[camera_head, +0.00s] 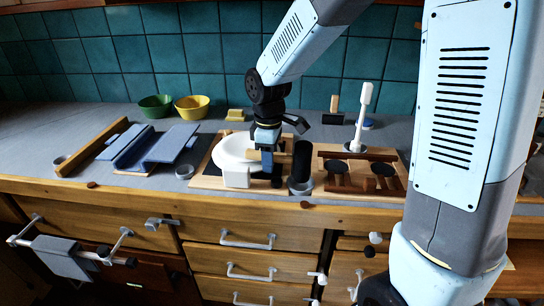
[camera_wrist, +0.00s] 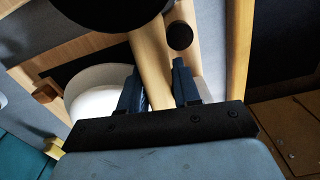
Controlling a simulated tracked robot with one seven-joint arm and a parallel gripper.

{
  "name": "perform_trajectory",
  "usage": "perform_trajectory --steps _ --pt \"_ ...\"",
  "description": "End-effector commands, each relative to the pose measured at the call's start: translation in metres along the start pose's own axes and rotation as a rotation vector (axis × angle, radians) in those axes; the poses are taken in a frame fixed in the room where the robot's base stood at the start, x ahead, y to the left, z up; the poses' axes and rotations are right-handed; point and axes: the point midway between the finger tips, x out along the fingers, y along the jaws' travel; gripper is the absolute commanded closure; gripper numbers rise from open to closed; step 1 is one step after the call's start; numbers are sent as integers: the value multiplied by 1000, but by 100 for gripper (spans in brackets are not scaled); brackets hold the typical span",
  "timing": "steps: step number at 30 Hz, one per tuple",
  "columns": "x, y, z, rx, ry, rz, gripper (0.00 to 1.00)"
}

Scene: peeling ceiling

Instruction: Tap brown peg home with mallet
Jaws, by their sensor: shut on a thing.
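My gripper (camera_head: 267,165) is shut on the pale wooden handle (camera_wrist: 151,72) of the mallet, which runs between both fingers in the wrist view. The mallet's thick black head (camera_head: 302,158) is right of my gripper, above or just behind a grey ring-like cup (camera_head: 300,188); I cannot tell whether they touch. The head also shows large at the top of the wrist view (camera_wrist: 108,10). A small dark round top (camera_wrist: 179,36) beside the handle may be the peg; its colour is too dark to tell as brown. In the head view I cannot make out the peg for certain.
A white round piece (camera_head: 232,147) stands left of my gripper. A board with brown frames and dark discs (camera_head: 350,183) lies right, with a white brush (camera_head: 361,118) upright behind. Blue-grey racks (camera_head: 165,147) and green and yellow bowls (camera_head: 193,107) are left. The counter's front edge is close.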

Motion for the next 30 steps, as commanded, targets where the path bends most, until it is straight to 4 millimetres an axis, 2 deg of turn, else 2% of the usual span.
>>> perform_trajectory --steps 12,24,30 --pt "0 -32 6 -362 0 5 100" --pt "0 -48 14 -578 -1 7 100" --pt "0 -49 14 -595 0 8 100"
